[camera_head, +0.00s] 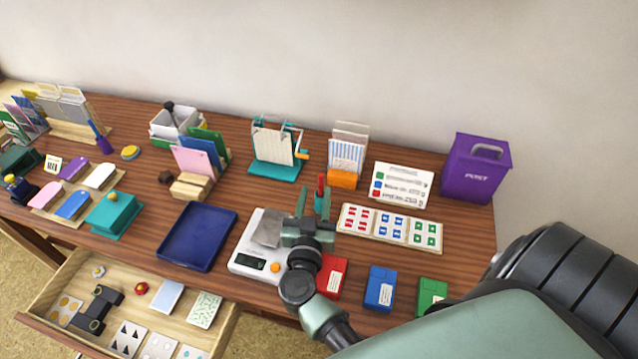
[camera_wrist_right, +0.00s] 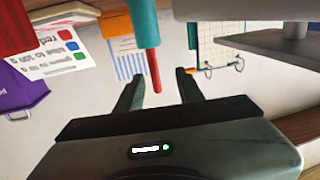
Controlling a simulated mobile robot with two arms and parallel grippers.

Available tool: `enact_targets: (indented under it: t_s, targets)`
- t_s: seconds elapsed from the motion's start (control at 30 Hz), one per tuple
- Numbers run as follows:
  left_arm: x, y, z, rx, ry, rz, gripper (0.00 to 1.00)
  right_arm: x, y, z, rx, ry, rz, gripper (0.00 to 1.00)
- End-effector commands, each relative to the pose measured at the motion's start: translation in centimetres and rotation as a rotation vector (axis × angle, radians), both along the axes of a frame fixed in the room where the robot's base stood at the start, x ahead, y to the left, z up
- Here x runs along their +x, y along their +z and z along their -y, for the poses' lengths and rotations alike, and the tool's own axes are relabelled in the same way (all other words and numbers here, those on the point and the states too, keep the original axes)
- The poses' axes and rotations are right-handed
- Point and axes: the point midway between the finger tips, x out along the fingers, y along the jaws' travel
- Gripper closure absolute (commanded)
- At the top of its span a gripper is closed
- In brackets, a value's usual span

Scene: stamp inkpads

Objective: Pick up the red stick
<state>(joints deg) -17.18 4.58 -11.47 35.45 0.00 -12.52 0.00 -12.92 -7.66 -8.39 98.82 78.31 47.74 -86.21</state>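The red stick (camera_head: 320,184) stands upright with a wider teal part (camera_head: 321,204) below it, just behind my right gripper (camera_head: 308,218). In the right wrist view the red stick (camera_wrist_right: 153,68) shows end-on downward, with the teal part (camera_wrist_right: 143,22) above it. The fingers of my right gripper (camera_wrist_right: 160,90) are spread apart, and the red tip appears between them in the picture. I see no contact between finger and stick. The stick's base is hidden by the gripper in the head view. My left gripper is not in view.
A white scale (camera_head: 250,262) and a blue tray (camera_head: 165,243) lie left of the gripper. A stamp sheet (camera_head: 357,212) lies close on the right. Red (camera_head: 332,270), blue (camera_head: 380,282) and green (camera_head: 430,292) boxes line the front. A drawer (camera_head: 225,325) stands open.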

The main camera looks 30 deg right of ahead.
Motion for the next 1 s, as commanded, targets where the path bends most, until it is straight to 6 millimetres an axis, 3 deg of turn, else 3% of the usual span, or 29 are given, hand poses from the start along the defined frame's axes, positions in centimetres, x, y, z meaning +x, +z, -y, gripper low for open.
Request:
enact_targets:
  t_s: [0.5, 0.83, 0.97, 1.0]
  targets:
    - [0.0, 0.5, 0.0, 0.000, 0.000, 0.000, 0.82, 4.6, 0.4, 4.9, -0.005, 0.001, 0.004, 0.63]
    - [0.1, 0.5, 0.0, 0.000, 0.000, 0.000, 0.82, 5.2, 0.3, 5.5, -0.002, 0.001, 0.002, 0.63]
    - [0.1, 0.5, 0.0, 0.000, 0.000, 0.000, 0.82, 5.2, 0.3, 5.4, -0.002, 0.002, 0.002, 0.96]
    - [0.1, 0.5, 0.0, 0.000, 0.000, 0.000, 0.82, 5.2, 0.3, 5.4, -0.002, 0.002, 0.002, 1.00]
